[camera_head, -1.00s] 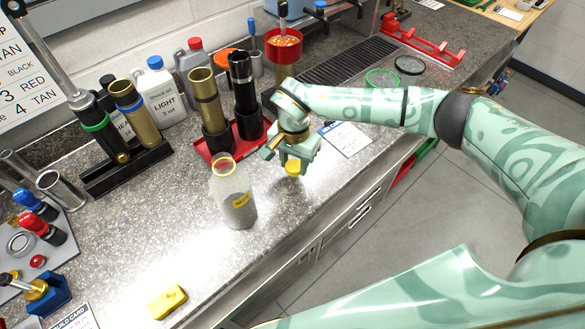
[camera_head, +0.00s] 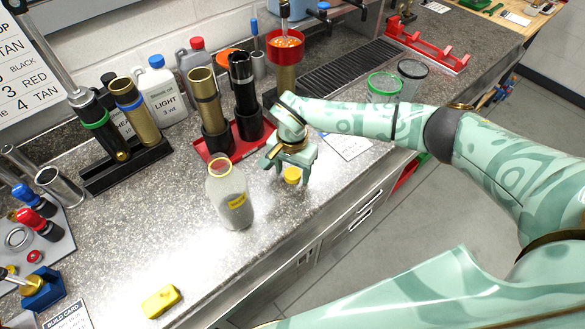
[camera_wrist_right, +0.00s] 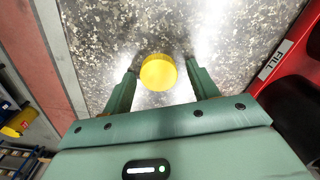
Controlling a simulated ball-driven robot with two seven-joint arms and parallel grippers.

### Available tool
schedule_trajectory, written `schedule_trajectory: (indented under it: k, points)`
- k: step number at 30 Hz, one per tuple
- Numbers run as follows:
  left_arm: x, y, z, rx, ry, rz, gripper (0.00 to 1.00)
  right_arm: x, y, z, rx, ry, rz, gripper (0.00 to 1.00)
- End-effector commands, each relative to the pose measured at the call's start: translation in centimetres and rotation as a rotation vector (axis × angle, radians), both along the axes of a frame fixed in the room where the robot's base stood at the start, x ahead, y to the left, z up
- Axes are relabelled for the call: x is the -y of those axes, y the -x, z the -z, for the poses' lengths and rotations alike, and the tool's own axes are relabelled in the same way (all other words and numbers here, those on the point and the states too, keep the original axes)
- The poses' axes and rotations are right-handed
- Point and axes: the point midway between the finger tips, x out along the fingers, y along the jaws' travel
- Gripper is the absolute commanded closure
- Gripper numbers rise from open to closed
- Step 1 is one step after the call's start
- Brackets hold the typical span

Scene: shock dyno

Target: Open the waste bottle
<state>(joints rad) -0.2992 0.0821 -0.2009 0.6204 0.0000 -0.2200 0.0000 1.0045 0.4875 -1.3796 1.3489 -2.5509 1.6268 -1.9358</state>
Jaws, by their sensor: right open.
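The waste bottle (camera_head: 228,195), translucent with a yellow label and a yellow-rimmed neck, stands upright on the counter. Its mouth shows no cap. A yellow round cap (camera_head: 292,175) is right of the bottle, below my right gripper (camera_head: 292,178). In the right wrist view the cap (camera_wrist_right: 158,72) lies between and just beyond the two fingertips (camera_wrist_right: 162,82), with a gap on each side. It seems to rest on the counter; contact is not clear. My right gripper is open. My left gripper is not in view.
A red tray (camera_head: 238,152) holding dark and gold cylinders stands behind the bottle. A white card (camera_head: 346,141) lies right of my gripper. A yellow block (camera_head: 161,300) lies near the front edge. The counter left of the bottle is largely clear.

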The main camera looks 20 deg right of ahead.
Motion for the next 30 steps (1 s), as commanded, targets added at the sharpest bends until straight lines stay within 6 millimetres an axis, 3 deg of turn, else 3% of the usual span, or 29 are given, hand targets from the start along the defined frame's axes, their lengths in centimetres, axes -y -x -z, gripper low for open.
schedule_trajectory:
  k: [5, 15, 21, 30]
  points:
    - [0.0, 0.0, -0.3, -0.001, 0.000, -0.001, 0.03, -0.1, 0.1, -0.7, -0.003, -0.002, 0.000, 0.41]
    - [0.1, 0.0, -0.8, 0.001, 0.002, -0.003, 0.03, 0.0, 0.0, -8.3, 0.003, 0.000, -0.002, 0.41]
    - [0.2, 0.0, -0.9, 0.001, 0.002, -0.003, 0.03, -0.1, 0.0, -11.5, -0.001, -0.001, -0.001, 0.41]
    - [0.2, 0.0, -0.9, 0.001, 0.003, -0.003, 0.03, 0.0, 0.1, -12.3, -0.004, -0.001, 0.001, 0.41]
